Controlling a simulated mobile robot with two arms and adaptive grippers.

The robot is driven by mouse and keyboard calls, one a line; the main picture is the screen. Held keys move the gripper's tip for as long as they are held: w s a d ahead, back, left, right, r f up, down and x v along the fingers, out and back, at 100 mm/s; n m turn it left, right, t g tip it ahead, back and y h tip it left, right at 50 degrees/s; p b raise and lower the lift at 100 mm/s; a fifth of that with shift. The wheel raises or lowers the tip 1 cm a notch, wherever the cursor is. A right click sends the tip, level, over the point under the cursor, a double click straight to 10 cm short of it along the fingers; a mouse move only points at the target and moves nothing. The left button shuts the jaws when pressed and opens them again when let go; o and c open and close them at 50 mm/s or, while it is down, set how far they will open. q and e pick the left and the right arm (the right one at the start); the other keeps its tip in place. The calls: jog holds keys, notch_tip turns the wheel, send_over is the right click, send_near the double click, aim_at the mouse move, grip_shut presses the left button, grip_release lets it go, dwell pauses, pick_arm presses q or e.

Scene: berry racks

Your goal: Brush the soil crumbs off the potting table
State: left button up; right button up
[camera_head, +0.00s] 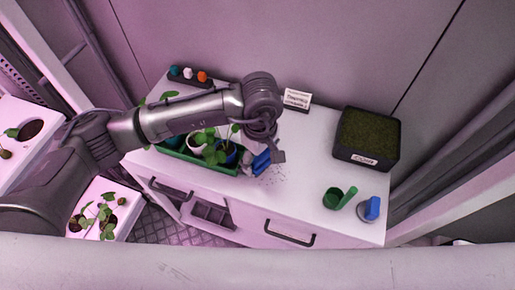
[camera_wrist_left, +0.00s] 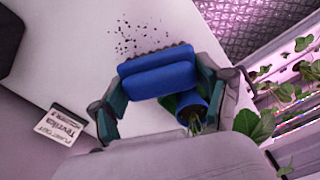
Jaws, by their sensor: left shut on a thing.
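My left gripper (camera_head: 268,158) reaches over the white potting table (camera_head: 300,150) from the left. It is shut on a blue brush (camera_head: 261,163), whose dark bristle edge shows in the left wrist view, where the brush (camera_wrist_left: 158,76) sits between the fingers. Dark soil crumbs (camera_head: 277,172) lie scattered on the table just to the right of the brush. In the left wrist view the crumbs (camera_wrist_left: 135,38) lie just beyond the bristles. I cannot tell whether the bristles touch the table. My right gripper is not in view.
A green tray (camera_head: 215,167) with potted seedlings stands left of the brush, partly behind my arm. A black soil bin (camera_head: 366,155), a green scoop (camera_head: 335,198) and a blue object (camera_head: 370,208) stand at the right. A small sign (camera_head: 297,99) stands at the back. The table's middle right is clear.

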pick_arm(q)
jog(key=shift+f+b, duration=0.8)
jog(key=shift+f, duration=2.15)
jog(key=shift+f+b, duration=1.05)
jog(key=shift+b, duration=0.15)
